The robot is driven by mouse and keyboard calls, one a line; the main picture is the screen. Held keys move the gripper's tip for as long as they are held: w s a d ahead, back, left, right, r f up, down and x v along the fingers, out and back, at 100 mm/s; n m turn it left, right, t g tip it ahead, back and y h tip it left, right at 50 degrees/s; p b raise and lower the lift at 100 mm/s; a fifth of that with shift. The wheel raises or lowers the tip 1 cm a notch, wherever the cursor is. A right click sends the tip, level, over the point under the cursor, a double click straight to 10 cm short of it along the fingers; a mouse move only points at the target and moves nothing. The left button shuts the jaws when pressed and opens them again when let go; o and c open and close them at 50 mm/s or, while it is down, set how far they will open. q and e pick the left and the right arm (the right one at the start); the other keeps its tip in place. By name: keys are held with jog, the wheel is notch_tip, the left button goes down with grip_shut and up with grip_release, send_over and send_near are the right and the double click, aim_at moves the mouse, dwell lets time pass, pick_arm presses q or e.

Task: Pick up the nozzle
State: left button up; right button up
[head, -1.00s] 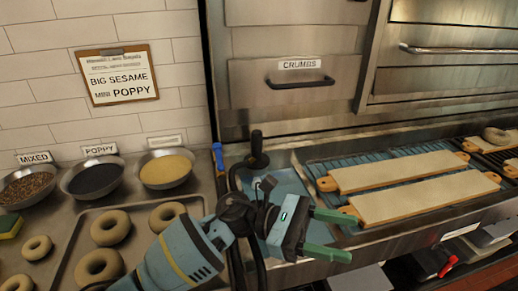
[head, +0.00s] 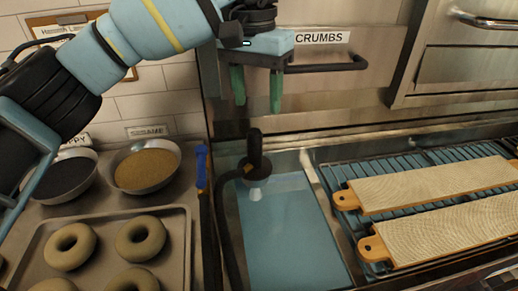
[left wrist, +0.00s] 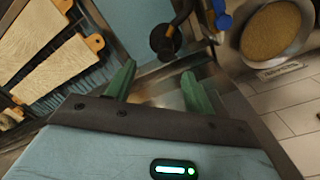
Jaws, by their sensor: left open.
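The nozzle (head: 255,157) is a black sprayer head on a dark hose, standing at the left end of the blue-bottomed basin. A small pale tip shows below it. The nozzle also shows in the left wrist view (left wrist: 166,42), just beyond my fingers. My left gripper (head: 256,105), with green fingers pointing down, is above the nozzle and apart from it. It is open and empty, and the left wrist view shows the gap between its fingertips (left wrist: 158,75). My right gripper is not in view.
A blue-handled tool (head: 201,166) stands left of the basin (head: 290,225). A sesame bowl (head: 146,168) and a tray of bagels (head: 183,240) are further left. Boards (head: 430,184) lie on a rack at right. The crumbs drawer handle (head: 328,66) is close behind my gripper.

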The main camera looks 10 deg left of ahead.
aim_at(254, 131)
pick_arm(q)
jog(key=shift+w+a+r, duration=0.15)
jog(key=shift+a+r, duration=0.25)
jog(key=shift+r, duration=0.05)
jog(key=shift+d+f, duration=0.1)
jog(key=shift+f, duration=5.9)
jog(key=shift+c, duration=0.2)
grip_shut()
